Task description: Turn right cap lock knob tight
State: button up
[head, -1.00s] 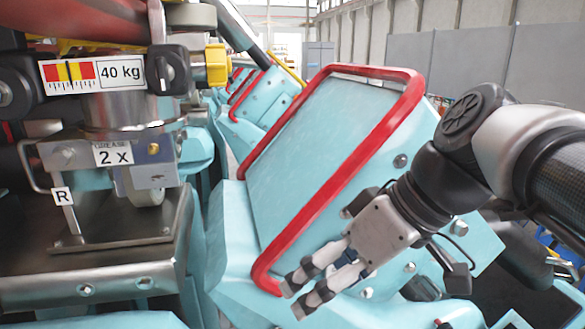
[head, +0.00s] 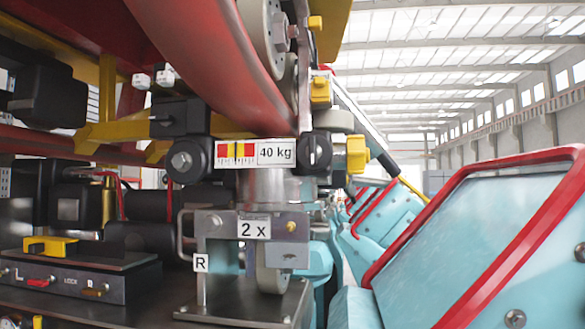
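A black knob (head: 316,151) with a pale mark on its face sits just right of the 40 kg label (head: 256,153). A yellow lobed knob (head: 357,154) sticks out to its right. A round black-and-grey knob (head: 187,160) sits left of the label. No label names any of these as the right cap lock knob, and I cannot tell how tight any is. Below is a metal bracket with an "R" tag (head: 200,263) and a "2 x" tag (head: 253,229). My gripper is out of view.
A low black panel (head: 75,283) at lower left has "L" and "LOCK" markings and red and orange levers. A thick red rail (head: 215,60) crosses above the knobs. Turquoise cars with red bars (head: 480,220) line the right. A yellow latch (head: 320,90) sits above the knobs.

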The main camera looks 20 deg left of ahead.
aim_at(313, 151)
jog(key=u, duration=1.35)
